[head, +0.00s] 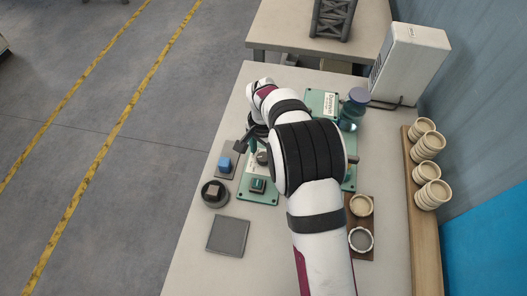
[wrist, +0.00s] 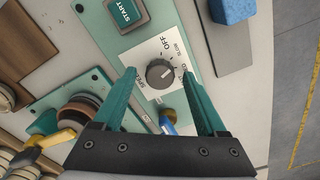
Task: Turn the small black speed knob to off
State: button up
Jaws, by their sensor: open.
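The small black speed knob (wrist: 160,73) sits on a white dial plate (wrist: 144,52) with OFF and SLOW printed near it. Its pale pointer mark is not turned to OFF; the exact setting is hard to read. The plate is on a teal panel (wrist: 97,22) beside a START button (wrist: 126,12). My gripper (wrist: 159,75) is open, its teal fingers on either side of the knob with gaps showing. I cannot tell whether the tips are level with it. In the head view my gripper (head: 249,143) is over the panel and the arm partly covers it.
A brown tray (head: 352,222) is at right. A wooden rack (head: 427,255) carries stacked cups. A white box (head: 411,62) stands behind.

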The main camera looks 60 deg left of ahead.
grip_shut()
dwell(0.4)
jog(key=shift+n, duration=0.3)
jog(key=n, duration=0.3)
jog(key=shift+n, duration=2.1)
grip_release()
